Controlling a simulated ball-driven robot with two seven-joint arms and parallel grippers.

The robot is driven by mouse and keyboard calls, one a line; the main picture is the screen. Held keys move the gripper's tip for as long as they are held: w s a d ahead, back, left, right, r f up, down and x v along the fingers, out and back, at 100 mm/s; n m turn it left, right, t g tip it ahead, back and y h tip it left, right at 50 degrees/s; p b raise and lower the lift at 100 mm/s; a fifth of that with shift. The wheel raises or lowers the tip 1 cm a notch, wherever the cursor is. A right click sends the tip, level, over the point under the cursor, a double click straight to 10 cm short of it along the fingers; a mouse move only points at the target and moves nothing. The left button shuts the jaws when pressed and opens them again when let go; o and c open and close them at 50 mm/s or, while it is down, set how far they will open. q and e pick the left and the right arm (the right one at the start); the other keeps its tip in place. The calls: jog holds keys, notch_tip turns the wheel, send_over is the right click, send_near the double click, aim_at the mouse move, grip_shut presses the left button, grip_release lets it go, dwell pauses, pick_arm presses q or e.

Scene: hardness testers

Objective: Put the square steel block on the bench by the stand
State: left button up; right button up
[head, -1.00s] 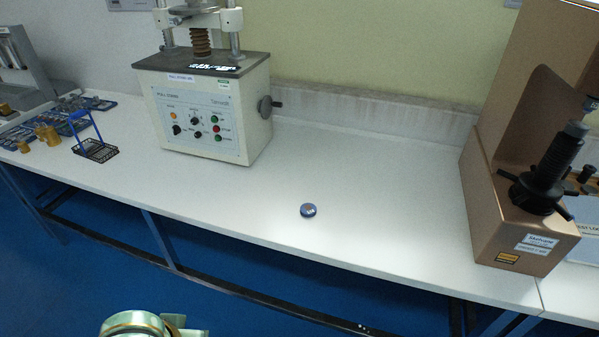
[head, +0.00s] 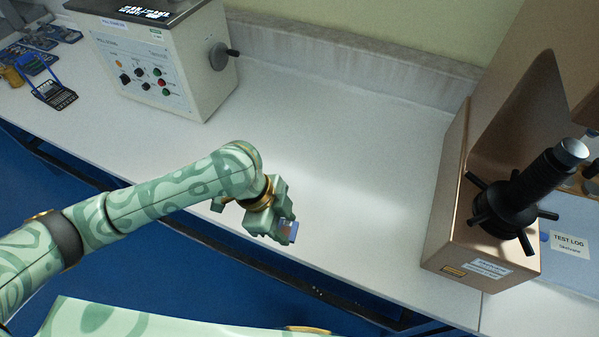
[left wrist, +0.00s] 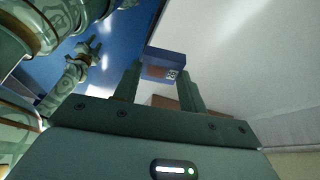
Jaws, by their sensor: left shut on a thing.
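My left gripper (head: 288,228) is shut on the square steel block (head: 287,230), which looks bluish and is mostly hidden by the fingers. It is over the bench's front edge zone in the head view; I cannot tell how high. In the left wrist view the block (left wrist: 163,68) shows as a blue piece with a small pale printed mark, between the fingertips. A copper-coloured stand (head: 450,235) with a black spoked column is on the bench to the right. What seems to be my right gripper (left wrist: 88,52) shows small in the left wrist view, its fingers unclear.
The white bench (head: 350,150) is clear between the stand and the cream tester (head: 175,70) at left.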

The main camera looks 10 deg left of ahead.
pick_arm(q)
jog(key=shift+w+a+r+m+g, duration=0.35)
jog(key=shift+w+a+m, duration=0.2)
jog(key=shift+m, duration=0.45)
jog(key=w+d+f+b, duration=0.4)
jog(key=w+d+f, duration=0.15)
jog(key=w, duration=0.25)
jog(key=b, duration=0.3)
send_over(321, 211)
jog(key=a, duration=0.2)
jog(key=f, duration=0.4)
jog(key=shift+d, duration=0.2)
jog(key=shift+w+d+f, duration=0.15)
jog(key=shift+w+f, duration=0.05)
jog(key=shift+f, duration=0.05)
notch_tip(321, 211, down, 3)
jog(key=shift+f+b, duration=0.1)
jog(key=shift+b, duration=0.6)
jog(key=shift+w, duration=0.1)
